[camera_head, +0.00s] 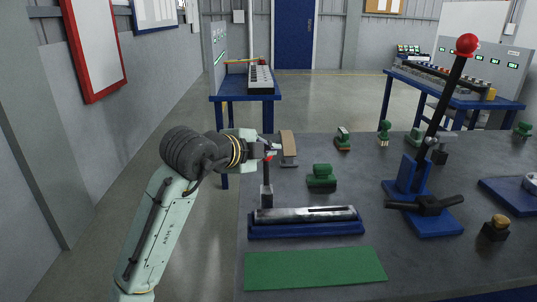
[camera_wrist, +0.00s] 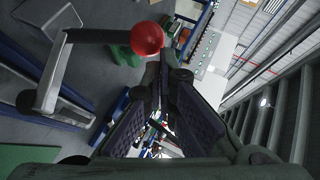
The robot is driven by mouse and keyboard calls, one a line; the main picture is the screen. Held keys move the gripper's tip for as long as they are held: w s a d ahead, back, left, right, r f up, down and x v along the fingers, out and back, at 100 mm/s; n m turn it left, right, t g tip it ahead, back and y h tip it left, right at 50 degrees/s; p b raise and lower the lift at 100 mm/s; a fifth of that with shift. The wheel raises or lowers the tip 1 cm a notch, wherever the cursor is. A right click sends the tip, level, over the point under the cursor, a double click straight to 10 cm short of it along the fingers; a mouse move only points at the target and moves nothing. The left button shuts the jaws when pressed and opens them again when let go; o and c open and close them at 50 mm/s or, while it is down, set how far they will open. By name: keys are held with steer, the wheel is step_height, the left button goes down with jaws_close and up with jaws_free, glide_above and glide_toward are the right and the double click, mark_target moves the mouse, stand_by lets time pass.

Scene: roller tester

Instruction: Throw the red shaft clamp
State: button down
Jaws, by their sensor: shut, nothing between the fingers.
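The red shaft clamp is a dark upright lever (camera_head: 266,172) rising from a grey block (camera_head: 266,197) at the left end of a metal shaft (camera_head: 305,213) on a blue base (camera_head: 306,229). Only a little red shows at its top in the head view, just under my gripper (camera_head: 275,148). In the wrist view its red ball (camera_wrist: 148,40) sits just beyond and left of my fingertips (camera_wrist: 168,72), with the lever arm (camera_wrist: 90,37) running left. My gripper is shut and empty, close to the ball; whether they touch I cannot tell.
A larger lever with a red ball (camera_head: 467,44) stands on a blue mount at right. Green-handled stamps (camera_head: 321,177) and a tan-topped block (camera_head: 288,143) are nearby. A green mat (camera_head: 315,269) lies in front. Open floor is left of the grey table (camera_head: 400,262).

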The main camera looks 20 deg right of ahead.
steer(key=w, duration=0.2)
steer(key=w+d, duration=0.1)
steer(key=w, duration=0.1)
steer(key=shift+d+f, duration=0.1)
steer(key=shift+f, duration=0.2)
steer(key=shift+w+d+f+n+g+y+p, duration=0.2)
steer(key=shift+w+f+n+g+y+p, duration=0.15)
steer(key=shift+w+g, duration=0.35)
steer(key=shift+w+d, duration=0.1)
steer(key=shift+w, duration=0.1)
stand_by(1.1)
